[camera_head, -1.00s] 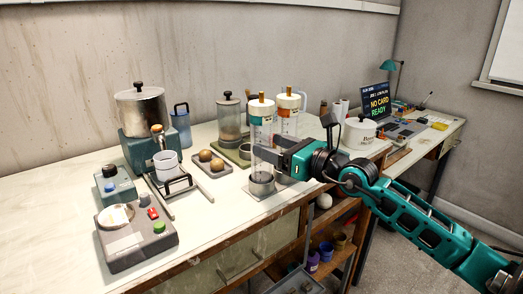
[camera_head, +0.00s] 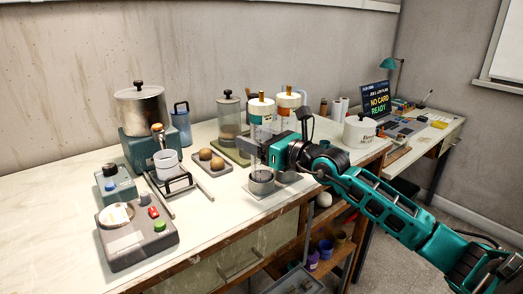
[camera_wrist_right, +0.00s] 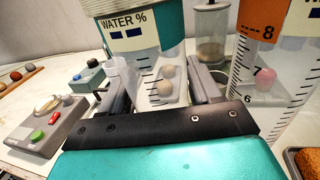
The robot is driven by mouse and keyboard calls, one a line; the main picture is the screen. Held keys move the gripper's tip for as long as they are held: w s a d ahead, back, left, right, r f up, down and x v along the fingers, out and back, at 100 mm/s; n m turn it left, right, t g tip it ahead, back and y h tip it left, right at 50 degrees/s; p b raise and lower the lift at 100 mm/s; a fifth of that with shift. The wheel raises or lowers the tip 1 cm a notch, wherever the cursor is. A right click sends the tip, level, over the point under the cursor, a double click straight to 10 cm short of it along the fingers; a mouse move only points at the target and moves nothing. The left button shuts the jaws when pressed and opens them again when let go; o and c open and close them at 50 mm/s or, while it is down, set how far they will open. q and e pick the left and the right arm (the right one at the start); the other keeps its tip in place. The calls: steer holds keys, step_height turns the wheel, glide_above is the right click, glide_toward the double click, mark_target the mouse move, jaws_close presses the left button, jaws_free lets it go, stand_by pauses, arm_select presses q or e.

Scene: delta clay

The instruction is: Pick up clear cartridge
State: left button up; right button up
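A clear cartridge (camera_head: 261,111) with a white cap, gold knob and teal label stands upright in a grey round base on the bench. In the right wrist view its teal "WATER %" label (camera_wrist_right: 140,32) is near the top. My right gripper (camera_head: 256,150) is level with its lower clear body. Its fingers (camera_wrist_right: 155,75) are spread, one on each side of the cartridge; firm contact does not show. A second clear cartridge (camera_head: 288,104) with an orange label stands just behind to the right; its scale shows in the right wrist view (camera_wrist_right: 268,75). My left gripper is not in view.
A control box with buttons (camera_head: 138,240), a white cup on a stand (camera_head: 166,161), a tray of round balls (camera_head: 211,168) and a lidded glass jar (camera_head: 229,115) stand to the left. A white lidded pot (camera_head: 359,133) stands right. The front-left bench top is bare.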

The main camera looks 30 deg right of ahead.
steer(key=c, duration=0.7)
steer(key=shift+r, duration=0.1)
